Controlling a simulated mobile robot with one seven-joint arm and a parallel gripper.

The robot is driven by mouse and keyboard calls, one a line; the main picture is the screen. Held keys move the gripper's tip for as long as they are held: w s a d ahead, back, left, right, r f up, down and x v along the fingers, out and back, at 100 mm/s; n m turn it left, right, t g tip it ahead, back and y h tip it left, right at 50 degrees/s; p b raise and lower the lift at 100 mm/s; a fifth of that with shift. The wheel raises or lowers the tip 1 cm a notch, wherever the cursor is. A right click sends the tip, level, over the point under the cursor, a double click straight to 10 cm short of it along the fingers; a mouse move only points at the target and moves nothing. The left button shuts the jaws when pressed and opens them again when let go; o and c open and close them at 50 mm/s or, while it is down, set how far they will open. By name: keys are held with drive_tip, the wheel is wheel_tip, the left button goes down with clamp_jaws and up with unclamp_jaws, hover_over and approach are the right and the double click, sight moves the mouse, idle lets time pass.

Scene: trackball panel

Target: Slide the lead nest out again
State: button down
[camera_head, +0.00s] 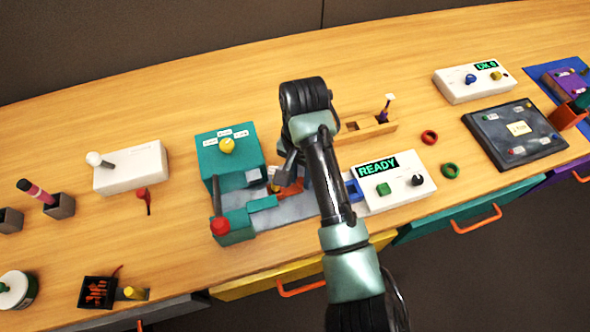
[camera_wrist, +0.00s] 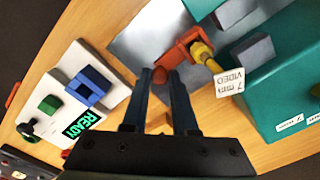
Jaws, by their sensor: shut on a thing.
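The orange lead nest (camera_wrist: 190,47) sits on the grey metal plate (camera_wrist: 140,38) of the teal machine (camera_wrist: 290,85). In the head view a bit of the nest (camera_head: 291,188) shows just left of my arm. My gripper (camera_wrist: 160,76) is shut on the nest's rounded orange end, which shows between the fingertips. In the head view my arm mostly hides the fingers.
The white READY box (camera_head: 398,185), with a blue holder (camera_head: 353,190) and a green button, stands close to my arm's right. A red-knobbed lever (camera_head: 219,225) stands at the machine's front left. A wooden block (camera_head: 365,130) lies behind. Bare table lies beyond the machine.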

drive_tip(key=d, duration=0.2)
drive_tip(key=w+d, duration=0.1)
drive_tip(key=w+d+p, duration=0.1)
drive_tip(key=d, duration=0.1)
drive_tip(key=shift+d+r, duration=0.1)
drive_tip(key=shift+d, duration=0.2)
drive_tip(key=c, duration=0.7)
unclamp_jaws()
drive_tip(key=shift+d, duration=0.1)
drive_tip(key=shift+s, duration=0.1)
drive_tip(key=shift+a+f, duration=0.2)
